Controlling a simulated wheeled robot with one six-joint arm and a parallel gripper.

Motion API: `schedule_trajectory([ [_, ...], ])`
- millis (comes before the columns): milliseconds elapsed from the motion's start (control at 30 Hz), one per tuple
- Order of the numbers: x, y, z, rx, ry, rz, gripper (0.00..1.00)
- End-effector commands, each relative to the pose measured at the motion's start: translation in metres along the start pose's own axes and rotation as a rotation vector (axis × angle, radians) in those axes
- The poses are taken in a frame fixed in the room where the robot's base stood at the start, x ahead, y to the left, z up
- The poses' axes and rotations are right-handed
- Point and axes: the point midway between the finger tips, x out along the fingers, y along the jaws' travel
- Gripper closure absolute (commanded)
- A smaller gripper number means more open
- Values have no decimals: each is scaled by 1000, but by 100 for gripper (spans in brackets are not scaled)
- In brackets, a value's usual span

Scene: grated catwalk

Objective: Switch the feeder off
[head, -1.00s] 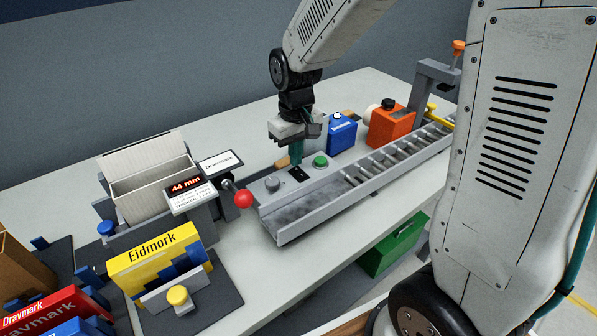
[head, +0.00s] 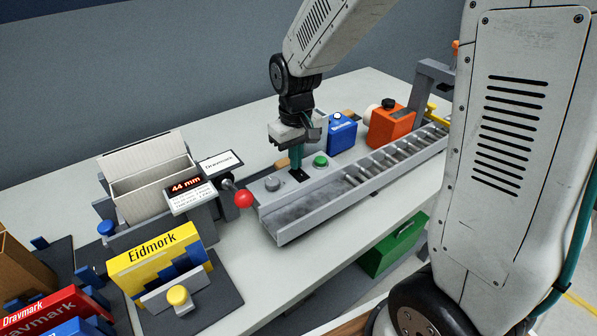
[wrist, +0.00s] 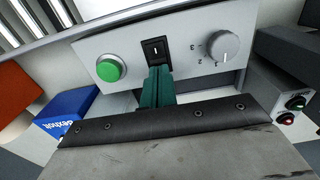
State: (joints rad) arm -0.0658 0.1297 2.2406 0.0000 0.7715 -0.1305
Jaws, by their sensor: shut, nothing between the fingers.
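The panel carries a black rocker switch (wrist: 155,50) with a white mark, between a green button (wrist: 110,68) and a grey dial (wrist: 223,46). The green button (head: 320,160) and dial (head: 272,184) also show in the head view. My gripper (wrist: 157,72) is shut and empty, its teal fingers pointing down at the switch. The fingertips overlap the switch's near edge in the wrist view; I cannot tell whether they touch it.
A red ball-ended lever (head: 243,198) and a display reading 44 mm (head: 186,186) are left of the panel. A yellow Eidmork box (head: 155,255) stands at front left.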

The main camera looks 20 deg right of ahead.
Motion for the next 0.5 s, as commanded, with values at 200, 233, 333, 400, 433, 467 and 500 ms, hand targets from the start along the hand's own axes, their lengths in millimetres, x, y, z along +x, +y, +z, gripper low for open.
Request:
schedule_trajectory([
  [200,3,0,0,0,-1,0,100],
  [233,4,0,0,0,0,0,100],
  [333,5,0,0,0,0,0,100],
  [400,6,0,0,0,0,0,100],
  [433,7,0,0,0,0,0,100],
  [467,7,0,0,0,0,0,100],
  [500,8,0,0,0,0,0,100],
])
